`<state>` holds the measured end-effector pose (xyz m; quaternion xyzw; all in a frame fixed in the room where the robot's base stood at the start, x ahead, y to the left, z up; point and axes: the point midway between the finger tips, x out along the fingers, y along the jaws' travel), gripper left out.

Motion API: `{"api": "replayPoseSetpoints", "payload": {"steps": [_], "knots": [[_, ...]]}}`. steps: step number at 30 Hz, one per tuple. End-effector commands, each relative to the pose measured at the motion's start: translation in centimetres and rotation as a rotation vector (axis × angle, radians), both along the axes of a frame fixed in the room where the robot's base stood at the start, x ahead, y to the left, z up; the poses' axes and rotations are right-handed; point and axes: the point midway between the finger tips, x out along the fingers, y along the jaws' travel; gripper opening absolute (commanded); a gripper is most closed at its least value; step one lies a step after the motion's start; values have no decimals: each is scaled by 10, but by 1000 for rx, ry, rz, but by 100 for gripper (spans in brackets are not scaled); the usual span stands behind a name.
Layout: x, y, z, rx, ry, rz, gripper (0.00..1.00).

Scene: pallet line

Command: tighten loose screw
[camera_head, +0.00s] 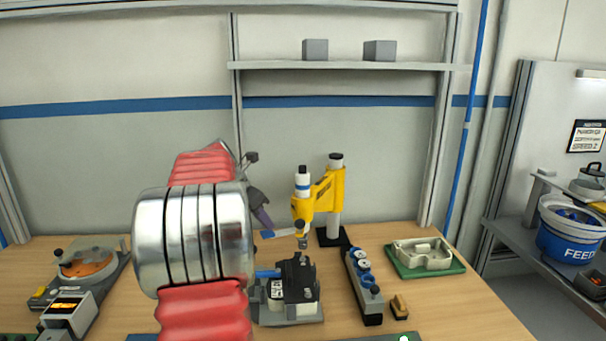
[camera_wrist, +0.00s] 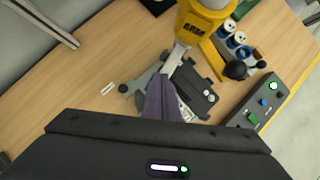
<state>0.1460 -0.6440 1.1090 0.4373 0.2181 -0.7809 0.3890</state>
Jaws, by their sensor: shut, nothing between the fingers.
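A yellow powered screwdriver stand (camera_head: 320,197) rises at the back of the wooden bench. Its bit points down over a dark fixture block (camera_head: 296,282). The block also shows in the wrist view (camera_wrist: 200,85), with small round screw-like heads on it. I cannot tell which screw is loose. My gripper (camera_head: 266,222) has purple fingers, partly hidden behind my arm in the head view. In the wrist view the fingers (camera_wrist: 167,92) are together and empty, in front of the block and below the yellow tool, covering part of the block. I cannot tell whether they touch anything.
A dark rack with blue-and-white parts (camera_head: 362,280) stands right of the fixture. A green tray with a pale casting (camera_head: 425,256) lies beyond it. A button panel (camera_wrist: 268,98) is at the right of the wrist view. An orange dial device (camera_head: 86,262) sits left.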

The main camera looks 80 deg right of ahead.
Motion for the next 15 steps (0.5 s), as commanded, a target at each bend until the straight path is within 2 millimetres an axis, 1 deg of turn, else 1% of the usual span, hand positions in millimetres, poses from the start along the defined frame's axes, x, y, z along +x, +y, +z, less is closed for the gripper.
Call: {"api": "replayPoseSetpoints", "payload": {"steps": [15], "knots": [[0, 0, 26, -1, 0, 1, 0]]}}
